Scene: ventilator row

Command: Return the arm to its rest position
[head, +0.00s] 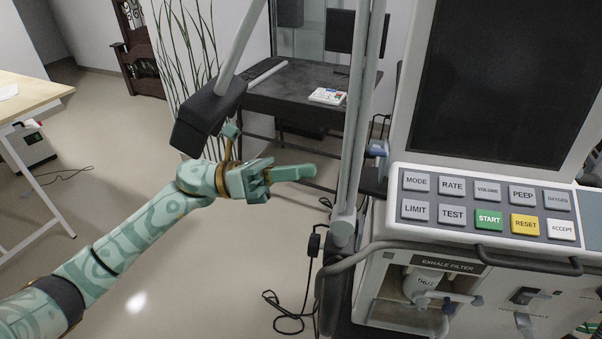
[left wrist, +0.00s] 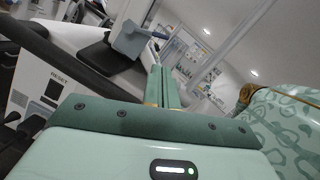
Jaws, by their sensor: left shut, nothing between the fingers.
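My left arm comes in from the left in the head view. Its gripper (head: 308,171) is shut and empty, with the fingers pointing right toward the grey upright pole of the ventilator. It looks apart from the ventilator, though the exact gap in depth is hard to tell. In the left wrist view the closed fingers (left wrist: 160,84) stand together with nothing between them. My right gripper is not in view.
The ventilator's button panel (head: 487,207), with START and RESET keys, stands at right below a dark screen (head: 493,75). A dark grey block on a slanted pole (head: 208,117) hangs just above my left wrist. A desk (head: 305,88) stands behind. Open floor lies below the arm.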

